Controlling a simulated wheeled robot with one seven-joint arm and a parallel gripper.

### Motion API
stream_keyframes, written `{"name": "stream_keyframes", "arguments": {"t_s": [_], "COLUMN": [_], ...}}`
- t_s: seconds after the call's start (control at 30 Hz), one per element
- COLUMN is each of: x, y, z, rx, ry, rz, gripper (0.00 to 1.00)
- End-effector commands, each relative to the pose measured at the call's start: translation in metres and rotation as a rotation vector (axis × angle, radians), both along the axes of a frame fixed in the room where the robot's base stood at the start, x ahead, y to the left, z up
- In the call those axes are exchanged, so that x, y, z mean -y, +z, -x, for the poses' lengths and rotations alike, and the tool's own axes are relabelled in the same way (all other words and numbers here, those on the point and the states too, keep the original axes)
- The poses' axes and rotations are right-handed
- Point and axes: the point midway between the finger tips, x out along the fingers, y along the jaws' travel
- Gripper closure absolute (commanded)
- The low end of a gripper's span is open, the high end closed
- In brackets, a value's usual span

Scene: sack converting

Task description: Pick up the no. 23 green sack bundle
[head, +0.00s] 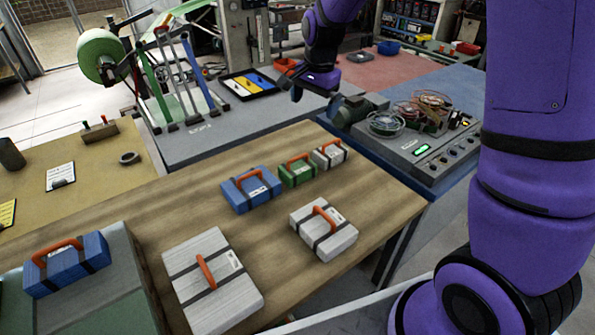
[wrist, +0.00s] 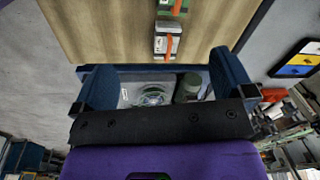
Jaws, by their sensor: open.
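The green sack bundle (head: 289,181), with dark straps and an orange handle, lies on the wooden table (head: 190,205) between a blue bundle and a small grey-white one. Its label is too small to read. In the wrist view the green bundle (wrist: 163,5) is cut off by the top edge. My gripper (head: 316,98) is in the air beyond the table in the head view, apart from the bundle. In the wrist view my gripper (wrist: 165,84) has its two blue fingers wide apart with nothing held between them.
A blue bundle (head: 239,199) and a small grey-white bundle (head: 337,158) flank the green one closely. Two larger whitish bundles (head: 235,295) (head: 340,242) lie nearer. Another blue bundle (head: 70,275) sits at left. A machine with reels (head: 440,150) stands right of the table.

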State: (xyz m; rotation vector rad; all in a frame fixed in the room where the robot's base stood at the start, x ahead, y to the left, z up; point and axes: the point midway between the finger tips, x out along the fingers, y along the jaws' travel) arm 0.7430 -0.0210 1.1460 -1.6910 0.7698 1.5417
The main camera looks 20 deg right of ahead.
Motion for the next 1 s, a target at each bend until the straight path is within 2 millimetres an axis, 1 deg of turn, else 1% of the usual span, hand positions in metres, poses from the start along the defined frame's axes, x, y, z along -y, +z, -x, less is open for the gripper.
{"name": "stream_keyframes", "arguments": {"t_s": [0.03, 0.2, 0.3, 0.4, 0.5, 0.77, 1.0], "x": [-0.003, -0.01, -0.014, -0.017, -0.019, -0.02, -0.021], "y": [-0.017, -0.066, -0.093, -0.115, -0.13, -0.151, -0.185], "z": [-0.008, -0.032, -0.043, -0.051, -0.056, -0.059, -0.059], "rx": [-0.019, -0.062, -0.082, -0.098, -0.108, -0.117, -0.117], "ry": [-0.03, -0.142, -0.202, -0.25, -0.284, -0.313, -0.312], "rz": [0.001, 0.003, 0.007, 0.012, 0.015, 0.018, 0.018], "gripper": [0.0, 0.0, 0.0, 0.0, 0.0, 0.0, 0.0]}}
